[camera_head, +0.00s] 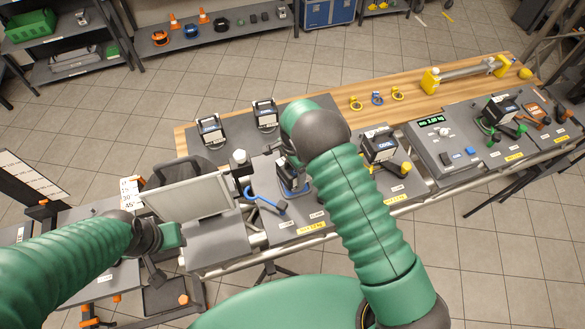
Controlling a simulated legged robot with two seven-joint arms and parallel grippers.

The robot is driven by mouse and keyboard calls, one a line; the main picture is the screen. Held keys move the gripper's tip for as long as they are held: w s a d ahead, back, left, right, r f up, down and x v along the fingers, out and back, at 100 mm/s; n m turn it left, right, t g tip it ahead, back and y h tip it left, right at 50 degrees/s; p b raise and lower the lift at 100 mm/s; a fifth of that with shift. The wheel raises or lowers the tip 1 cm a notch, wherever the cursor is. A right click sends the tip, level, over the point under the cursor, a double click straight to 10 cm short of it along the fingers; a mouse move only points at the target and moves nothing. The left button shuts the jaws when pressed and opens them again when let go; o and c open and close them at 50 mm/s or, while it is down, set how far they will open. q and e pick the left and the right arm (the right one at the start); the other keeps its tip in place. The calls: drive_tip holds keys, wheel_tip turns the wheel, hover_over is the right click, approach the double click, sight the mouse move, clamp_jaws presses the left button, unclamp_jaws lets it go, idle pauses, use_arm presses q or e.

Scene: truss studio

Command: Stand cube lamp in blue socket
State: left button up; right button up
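A dark cube lamp (292,172) with a pale label is at the blue socket (299,190) on the grey panel at the bench's front. It looks upright, but my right arm partly covers it, so I cannot tell whether it is fully seated. A blue hooked handle (258,199) lies in front, to its left. My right gripper (272,151) is beside the lamp's upper left, mostly hidden by my wrist; its finger state and contact are unclear. My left gripper (152,268) is low at the left, away from the lamp, its fingers too small to read.
Two more cube lamps (210,128) (265,114) stand on the dark mat behind. Others stand in the yellow station (380,147) and the green station (502,110). A grey display box (436,146) is right of centre. A grey tilted panel (188,198) stands near my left gripper.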

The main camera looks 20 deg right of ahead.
drive_tip(key=shift+w+f, duration=0.1)
idle(0.5)
drive_tip(key=o, duration=2)
drive_tip(key=shift+o, duration=0.2)
drive_tip(key=shift+s, duration=0.2)
